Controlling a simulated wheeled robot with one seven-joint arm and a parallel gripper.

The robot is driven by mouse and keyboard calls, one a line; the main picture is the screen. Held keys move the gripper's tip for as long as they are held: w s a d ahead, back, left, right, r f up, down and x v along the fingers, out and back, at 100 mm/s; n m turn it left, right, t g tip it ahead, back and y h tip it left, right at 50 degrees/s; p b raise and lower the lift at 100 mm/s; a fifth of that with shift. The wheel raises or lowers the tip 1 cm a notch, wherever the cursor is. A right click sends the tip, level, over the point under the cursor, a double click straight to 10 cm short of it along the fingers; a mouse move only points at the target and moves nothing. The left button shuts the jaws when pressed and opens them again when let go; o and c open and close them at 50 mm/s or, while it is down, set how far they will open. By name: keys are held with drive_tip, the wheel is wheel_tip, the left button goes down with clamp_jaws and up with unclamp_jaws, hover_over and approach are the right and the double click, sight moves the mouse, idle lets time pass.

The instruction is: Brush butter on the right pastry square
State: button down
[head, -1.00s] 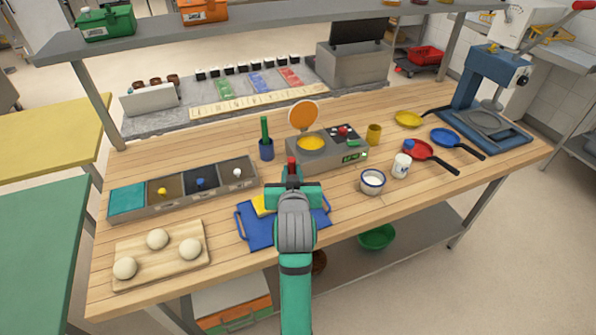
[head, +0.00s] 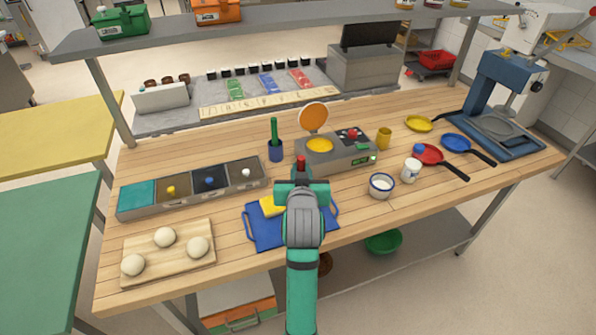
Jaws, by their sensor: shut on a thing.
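My gripper (head: 301,180) is seen from behind, over the far side of a blue tray (head: 262,239) with side handles. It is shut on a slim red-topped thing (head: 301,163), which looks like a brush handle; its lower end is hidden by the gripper. One yellow square (head: 271,206), which looks like a pastry square, shows on the tray just left of my arm. My arm covers the middle and part of the right of the tray, so a right square cannot be seen. I cannot tell whether the brush touches anything. A bowl with pale contents (head: 381,187) stands to the right.
A waffle iron (head: 337,155) with its round lid up stands behind my gripper, beside a blue cup with a green handle (head: 276,151). Left are a bin row (head: 240,187) and a dough board (head: 170,268). A white jar (head: 411,171) and pans (head: 429,154) are right.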

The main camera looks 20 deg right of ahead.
drive_tip(key=d, duration=0.2)
drive_tip(key=shift+d, duration=0.3)
drive_tip(key=shift+d, duration=0.1)
drive_tip(key=shift+w+d+f, duration=0.1)
drive_tip(key=shift+w+d, duration=0.1)
drive_tip(key=shift+d, duration=0.3)
drive_tip(key=shift+w+d, duration=0.2)
drive_tip(key=shift+d, duration=0.3)
drive_tip(key=shift+w, duration=0.1)
drive_tip(key=shift+w+a, duration=0.1)
drive_tip(key=shift+w, duration=0.1)
